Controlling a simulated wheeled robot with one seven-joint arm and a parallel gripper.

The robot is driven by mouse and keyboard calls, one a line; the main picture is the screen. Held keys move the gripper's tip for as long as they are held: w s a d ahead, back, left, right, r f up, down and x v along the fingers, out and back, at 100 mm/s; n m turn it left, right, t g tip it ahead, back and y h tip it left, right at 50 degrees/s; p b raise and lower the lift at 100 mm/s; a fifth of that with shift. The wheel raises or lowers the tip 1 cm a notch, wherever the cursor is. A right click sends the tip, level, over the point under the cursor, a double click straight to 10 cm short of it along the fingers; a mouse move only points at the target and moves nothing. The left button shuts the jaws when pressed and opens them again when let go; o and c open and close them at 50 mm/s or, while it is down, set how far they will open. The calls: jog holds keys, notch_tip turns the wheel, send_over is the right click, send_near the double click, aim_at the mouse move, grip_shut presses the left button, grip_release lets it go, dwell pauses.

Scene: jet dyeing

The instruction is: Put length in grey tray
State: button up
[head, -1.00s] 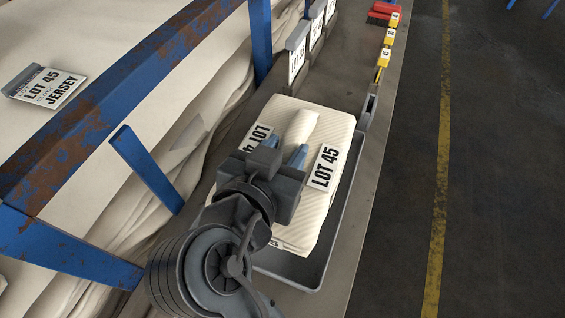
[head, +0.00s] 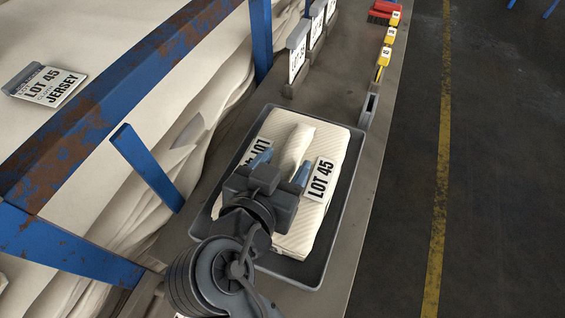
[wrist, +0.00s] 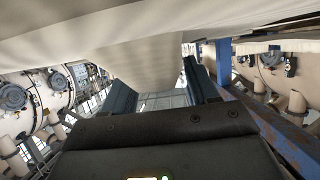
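The length is a folded cream ribbed fabric (head: 318,216) with LOT 45 labels on its top. In the head view it lies inside the grey tray (head: 345,205), whose rim shows around it. The fingers look apart from the fold. In the wrist view, cream fabric (wrist: 150,62) hangs between and above the spread fingers (wrist: 160,85). The tray's near left corner is partly hidden by my arm.
A rusty blue frame (head: 110,100) with loose cream fabric stands at left. Upright number cards (head: 297,60) line the bench behind the tray. Yellow tags (head: 386,55) and a red brush (head: 383,12) lie at the bench's far right edge. Floor lies beyond the edge.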

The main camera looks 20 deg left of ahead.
jog(key=shift+o, duration=0.3)
jog(key=shift+r, duration=0.2)
jog(key=v, duration=1.2)
jog(key=shift+s+f, duration=0.1)
jog(key=shift+f, duration=0.1)
